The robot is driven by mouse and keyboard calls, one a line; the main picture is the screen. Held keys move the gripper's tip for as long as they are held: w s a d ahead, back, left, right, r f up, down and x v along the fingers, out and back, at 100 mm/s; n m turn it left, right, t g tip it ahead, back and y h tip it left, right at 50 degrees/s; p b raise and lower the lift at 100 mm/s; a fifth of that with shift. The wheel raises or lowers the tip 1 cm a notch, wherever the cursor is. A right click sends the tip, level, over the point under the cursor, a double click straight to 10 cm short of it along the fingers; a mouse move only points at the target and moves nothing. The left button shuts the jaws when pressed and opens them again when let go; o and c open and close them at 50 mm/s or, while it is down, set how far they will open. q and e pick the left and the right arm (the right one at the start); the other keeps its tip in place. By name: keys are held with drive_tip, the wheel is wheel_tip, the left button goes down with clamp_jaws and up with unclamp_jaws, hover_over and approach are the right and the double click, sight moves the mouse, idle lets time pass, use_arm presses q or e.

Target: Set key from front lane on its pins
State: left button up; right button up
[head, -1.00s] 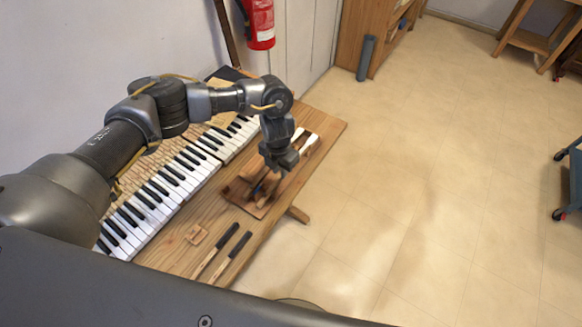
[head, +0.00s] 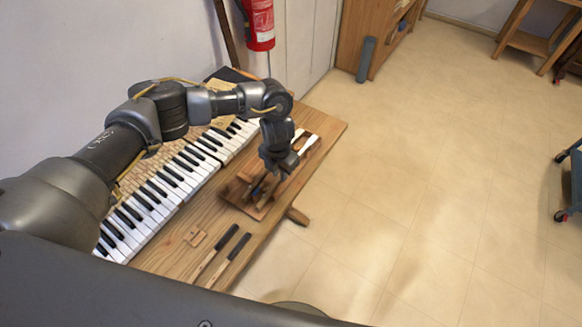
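The keyboard (head: 172,181) runs diagonally along the wooden bench, its far part partly behind my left arm. My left gripper (head: 268,188) points down over a small brown wooden tray (head: 236,190) at the bench's right side. Dark blurred pieces lie around its fingertips; I cannot tell whether it is open or shut on something. Two loose keys with black tops (head: 236,246) lie at the near end of the bench. Loose keys with white tops (head: 309,143) lie beyond the gripper. The pins are too small to make out. My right gripper is not in view.
Bare bench (head: 218,215) lies between the keyboard and the tray. A fire extinguisher (head: 260,24) hangs on the wall behind. The floor to the right is open.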

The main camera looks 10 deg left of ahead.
use_arm(q)
drive_tip(key=shift+f, duration=0.3)
clamp_jaws()
drive_tip(key=shift+r, duration=0.1)
drive_tip(key=shift+r+p, duration=1)
drive_tip(key=shift+r, duration=0.7)
drive_tip(key=shift+r, duration=0.1)
wheel_tip(320, 180, up, 5)
drive_tip(key=p, duration=0.3)
